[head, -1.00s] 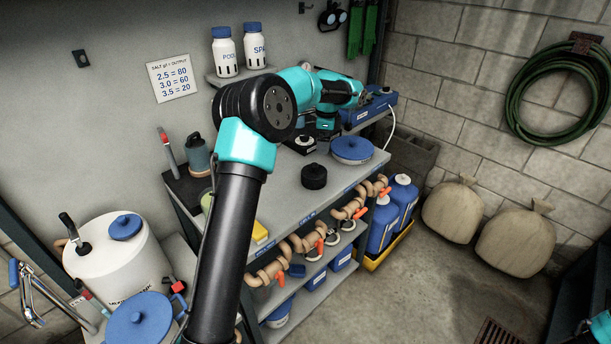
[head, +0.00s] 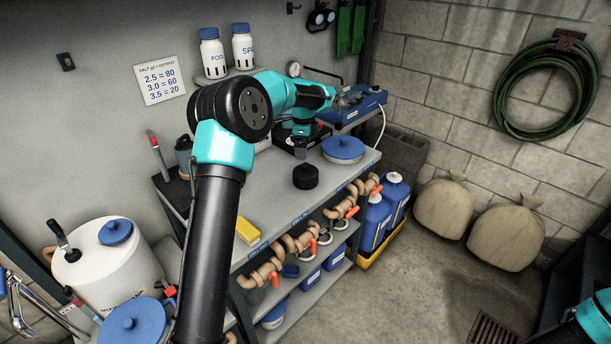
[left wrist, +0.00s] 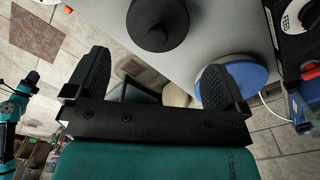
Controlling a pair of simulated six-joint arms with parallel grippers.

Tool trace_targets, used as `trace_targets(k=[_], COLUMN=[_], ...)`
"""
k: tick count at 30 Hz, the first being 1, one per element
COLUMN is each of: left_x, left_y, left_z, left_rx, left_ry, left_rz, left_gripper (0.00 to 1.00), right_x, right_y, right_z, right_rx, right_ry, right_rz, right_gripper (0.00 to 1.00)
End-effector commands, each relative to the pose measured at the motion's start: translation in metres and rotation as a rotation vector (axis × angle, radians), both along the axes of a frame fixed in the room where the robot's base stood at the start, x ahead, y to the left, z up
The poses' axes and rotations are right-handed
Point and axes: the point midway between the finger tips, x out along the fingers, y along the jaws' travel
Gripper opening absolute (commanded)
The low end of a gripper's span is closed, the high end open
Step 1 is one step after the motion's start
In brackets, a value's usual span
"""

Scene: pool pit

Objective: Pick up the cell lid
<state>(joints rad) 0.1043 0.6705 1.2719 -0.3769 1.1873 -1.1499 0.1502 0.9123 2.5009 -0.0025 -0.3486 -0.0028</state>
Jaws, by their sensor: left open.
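A black round lid with a small knob (head: 305,176), which I take to be the cell lid, sits on the grey bench top. It also shows at the top of the left wrist view (left wrist: 157,25). My left gripper (head: 302,154) points down just behind and above it in the head view. In the left wrist view my left gripper (left wrist: 155,82) has its two black fingers wide apart with nothing between them. The lid is beyond the fingertips, apart from them. My right gripper is not in view; only a teal arm part shows at the bottom right of the head view.
A blue round lid or tub (head: 343,148) stands right of the black lid. A yellow sponge-like block (head: 248,230) lies near the bench's front edge. A blue case (head: 357,104) stands at the back right. Bare bench (head: 275,190) surrounds the black lid's front and left.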

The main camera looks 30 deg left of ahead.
Motion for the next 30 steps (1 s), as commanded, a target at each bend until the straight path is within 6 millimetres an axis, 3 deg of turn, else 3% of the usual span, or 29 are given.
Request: trace_targets(k=[10, 24, 30], left_x=[-0.001, 0.000, 0.000], left_y=[0.000, -0.001, -0.005], left_z=[-0.055, -0.064, -0.084], left_rx=[-0.001, 0.000, -0.001], left_ry=[0.002, 0.000, 0.003], left_rz=[0.000, 0.000, -0.001], left_gripper=[1.00, 1.00, 1.00], right_x=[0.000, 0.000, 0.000], right_y=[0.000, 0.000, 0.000], right_z=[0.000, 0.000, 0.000], right_rx=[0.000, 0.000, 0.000], right_ry=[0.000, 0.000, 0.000], right_rz=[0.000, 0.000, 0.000], right_gripper=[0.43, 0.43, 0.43])
